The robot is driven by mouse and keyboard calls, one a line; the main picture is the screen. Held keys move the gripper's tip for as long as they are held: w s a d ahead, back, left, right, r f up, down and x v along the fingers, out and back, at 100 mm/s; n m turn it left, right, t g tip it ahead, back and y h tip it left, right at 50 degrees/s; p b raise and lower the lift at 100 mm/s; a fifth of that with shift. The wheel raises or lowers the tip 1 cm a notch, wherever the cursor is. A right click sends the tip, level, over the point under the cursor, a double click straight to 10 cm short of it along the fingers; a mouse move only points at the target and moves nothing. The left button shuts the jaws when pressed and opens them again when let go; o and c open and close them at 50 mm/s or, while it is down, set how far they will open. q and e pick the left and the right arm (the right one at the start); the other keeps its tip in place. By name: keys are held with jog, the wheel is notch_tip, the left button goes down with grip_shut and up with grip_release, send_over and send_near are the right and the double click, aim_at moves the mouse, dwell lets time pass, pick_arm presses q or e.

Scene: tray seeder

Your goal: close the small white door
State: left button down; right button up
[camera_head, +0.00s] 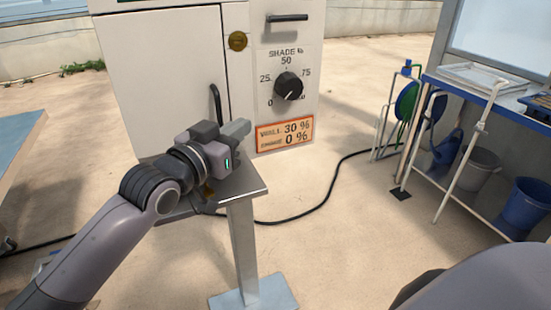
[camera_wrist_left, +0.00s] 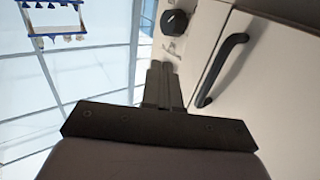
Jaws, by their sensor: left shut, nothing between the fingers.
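The small white door (camera_head: 160,75) is the left part of the front of a white control box. A black bar handle (camera_head: 216,103) stands near its right edge. The door's right edge shows as a thin line beside the box panel; I cannot tell for sure whether it sits flush. My left gripper (camera_head: 240,130) is shut and empty, in front of the box just right of the handle. In the left wrist view, the closed fingers (camera_wrist_left: 163,85) point along the panel, left of the handle (camera_wrist_left: 220,69) and the door (camera_wrist_left: 265,90). My right gripper is not in view.
A shade dial (camera_head: 288,87) and an orange label (camera_head: 285,134) are on the panel right of the door. A small metal shelf on a post (camera_head: 243,245) stands below the box. A blue bench (camera_head: 480,90) with buckets (camera_head: 525,203) stands at the right.

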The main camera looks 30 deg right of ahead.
pick_arm(q)
jog(key=s+b, duration=0.1)
jog(key=s, duration=0.9)
jog(key=shift+s+d, duration=0.2)
jog(key=shift+d, duration=0.05)
jog(key=shift+w, duration=0.1)
